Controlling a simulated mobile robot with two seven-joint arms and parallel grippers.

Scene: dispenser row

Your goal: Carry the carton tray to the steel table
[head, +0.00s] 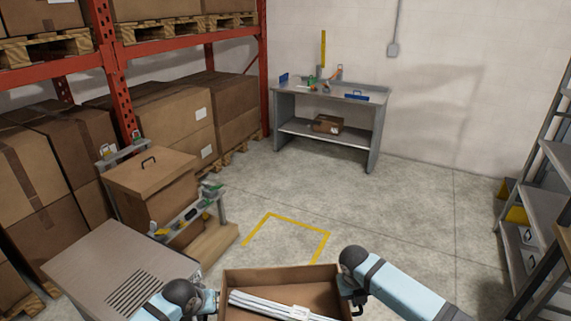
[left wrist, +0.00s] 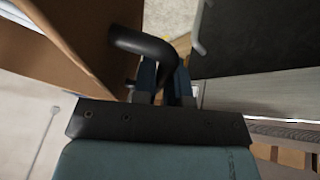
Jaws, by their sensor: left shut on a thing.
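The carton tray (head: 283,271) is an open brown cardboard box with white bars lying in it, at the bottom middle of the head view, between my two arms. My left gripper (head: 209,299) is at its left side. In the left wrist view my left gripper (left wrist: 168,84) is shut on a black curved handle (left wrist: 135,40) beside the tray's brown wall (left wrist: 75,35). My right gripper (head: 357,297) is at the tray's right side by a dark handle; its fingers are too hidden to read. The steel table (head: 345,97), grey with a lower shelf, stands against the back wall.
Tools lie on the steel table, and a small box (head: 327,124) is on its shelf. A yellow floor marking (head: 290,222) lies ahead of the tray. A slotted grey cabinet (head: 110,258) and stacked cartons stand left; metal shelving (head: 540,200) stands right. The floor between is clear.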

